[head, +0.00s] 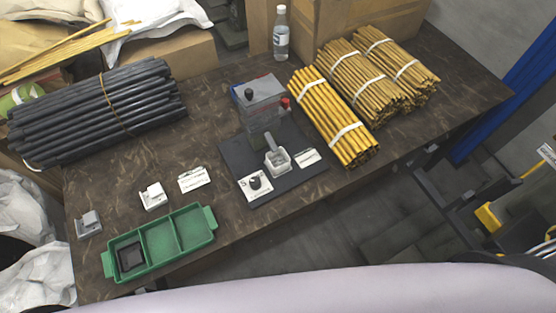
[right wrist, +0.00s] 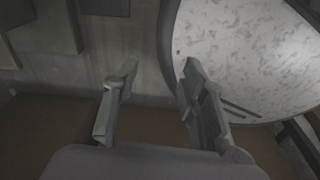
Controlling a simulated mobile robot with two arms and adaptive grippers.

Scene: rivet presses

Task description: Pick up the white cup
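A small white square cup-like holder (head: 278,160) sits on the dark base plate of the rivet press (head: 262,100), with a grey piece standing in it. It is the nearest thing to a white cup that I can make out. A small white block-shaped piece (head: 153,197) stands on the table left of the press; I cannot tell whether it is hollow. My right gripper (right wrist: 160,75) is open and empty in the right wrist view, with its fingers apart and no task object between them. Neither gripper shows in the head view.
The dark table (head: 225,215) holds a green tray (head: 205,240), a grey block (head: 88,223), black rods (head: 95,112), yellow rod bundles (head: 335,115) and a bottle (head: 281,35). A white label card (head: 194,179) stands beside the white block. Bare table lies between tray and press.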

